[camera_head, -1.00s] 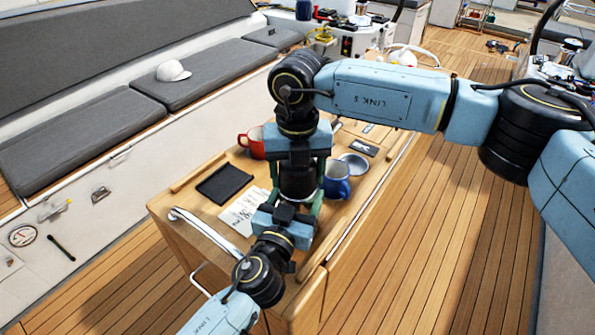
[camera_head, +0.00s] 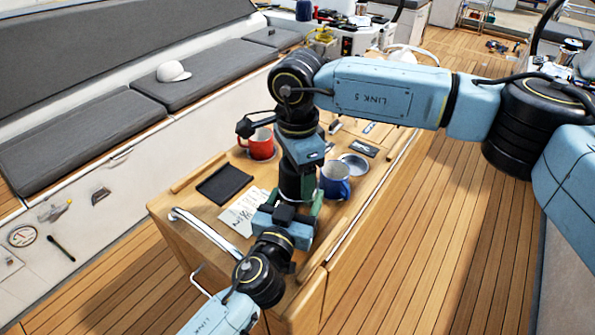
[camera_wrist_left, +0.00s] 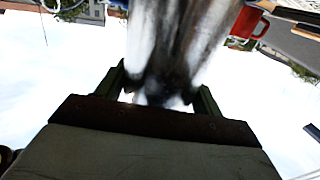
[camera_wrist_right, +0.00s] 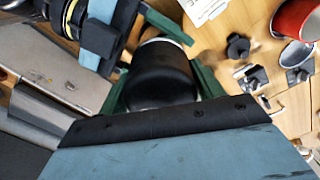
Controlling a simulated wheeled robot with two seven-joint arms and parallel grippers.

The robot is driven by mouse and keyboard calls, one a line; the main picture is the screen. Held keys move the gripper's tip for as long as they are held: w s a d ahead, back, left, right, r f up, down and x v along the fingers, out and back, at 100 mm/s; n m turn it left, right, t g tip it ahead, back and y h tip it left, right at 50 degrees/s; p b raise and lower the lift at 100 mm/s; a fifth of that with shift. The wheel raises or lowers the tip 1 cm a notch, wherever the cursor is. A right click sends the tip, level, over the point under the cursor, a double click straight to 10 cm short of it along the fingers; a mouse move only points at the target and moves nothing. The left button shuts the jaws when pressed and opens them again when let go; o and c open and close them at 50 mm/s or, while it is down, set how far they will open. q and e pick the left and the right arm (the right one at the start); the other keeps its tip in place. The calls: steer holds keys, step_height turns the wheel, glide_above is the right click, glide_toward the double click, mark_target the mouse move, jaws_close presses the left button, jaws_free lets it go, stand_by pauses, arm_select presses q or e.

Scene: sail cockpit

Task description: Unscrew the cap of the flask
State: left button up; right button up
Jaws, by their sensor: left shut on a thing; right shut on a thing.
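The flask (camera_wrist_left: 172,45) stands between my two grippers over the wooden table. Its metallic body fills the middle of the left wrist view, blurred. My left gripper (camera_wrist_left: 160,85) is shut on the flask's body from the near side. My right gripper (camera_wrist_right: 158,62) is shut on the flask's black cap (camera_wrist_right: 160,78), with a green finger on each side of it. In the head view the right gripper (camera_head: 302,165) comes from above and the left gripper (camera_head: 288,207) from below. They hide much of the flask. I cannot tell how loose the cap is.
A red mug (camera_head: 262,146) stands left of the right wrist and a blue mug (camera_head: 335,181) right of the flask. A black tray (camera_head: 224,185) and a paper sheet (camera_head: 243,212) lie at the left. A round lid-like disc (camera_head: 355,163) and small items lie behind the blue mug.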

steer(key=n, duration=2.4)
steer(key=shift+r+n, duration=0.1)
steer(key=shift+n, duration=0.3)
steer(key=o, duration=1.1)
